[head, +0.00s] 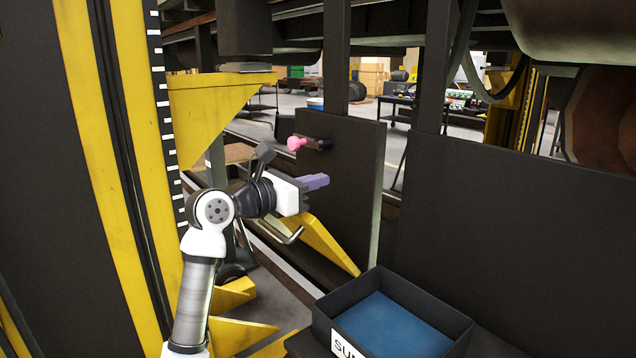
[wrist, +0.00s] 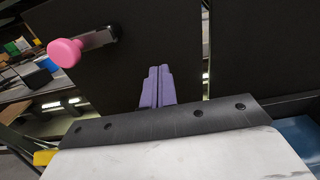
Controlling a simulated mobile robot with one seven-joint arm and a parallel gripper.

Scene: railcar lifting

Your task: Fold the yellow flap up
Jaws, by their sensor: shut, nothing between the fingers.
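A yellow flap (head: 328,245) shows in the head view as a slanted plate just below and right of my gripper, partly hidden behind it. Only a small yellow piece (wrist: 45,157) shows at the lower left in the wrist view; I cannot tell if it is the flap. My gripper (head: 318,181) has purple fingers, shut and empty, above the flap in front of a dark panel. The fingers (wrist: 158,80) are together in the wrist view. A pink knob (head: 297,144) on a dark latch sits on the panel above the fingers; it is also in the wrist view (wrist: 65,53).
The dark upright panel (head: 350,190) stands behind my gripper. A black open bin (head: 462,322) with a blue bottom stands at the lower right. A yellow and black column (head: 85,120) rises at the left, with a yellow bracket (head: 205,105) beside it.

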